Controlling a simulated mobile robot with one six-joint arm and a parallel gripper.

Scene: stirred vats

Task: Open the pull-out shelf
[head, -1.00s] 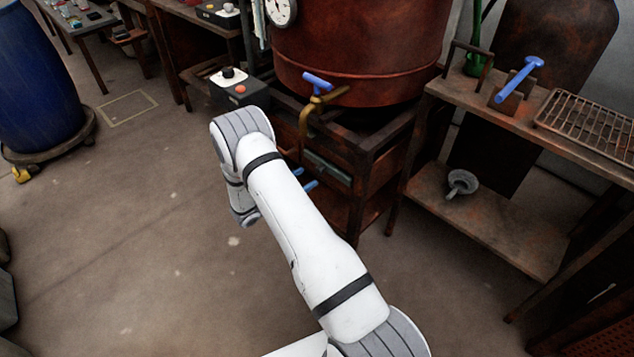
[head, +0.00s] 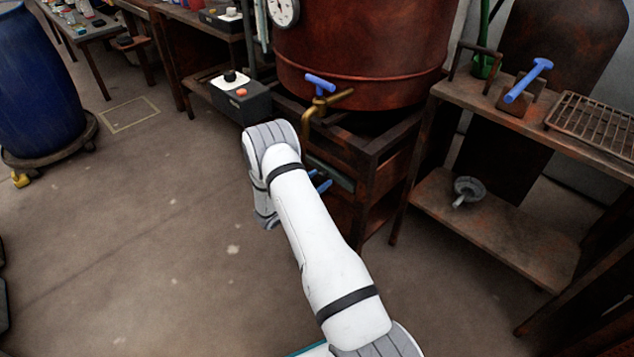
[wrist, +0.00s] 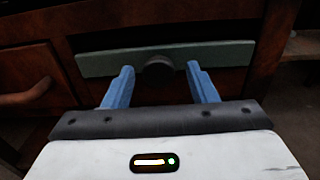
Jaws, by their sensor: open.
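The pull-out shelf shows in the wrist view as a grey-green front (wrist: 110,62) with a dark round knob (wrist: 158,68) at its middle. In the head view a strip of the grey-green front (head: 333,176) shows in the rusty stand below the vat, partly hidden by my arm. My gripper (wrist: 163,78) is open, its two blue fingers apart on either side of the knob in the picture. I cannot tell whether the knob lies between the tips or beyond them.
The rusty red vat (head: 360,50) with a brass tap (head: 322,105) stands above the stand. A control box (head: 240,95) is to the left. A wooden drawer handle (wrist: 25,95) is left of the shelf. A rusty rack (head: 490,225) stands right. The floor at left is clear.

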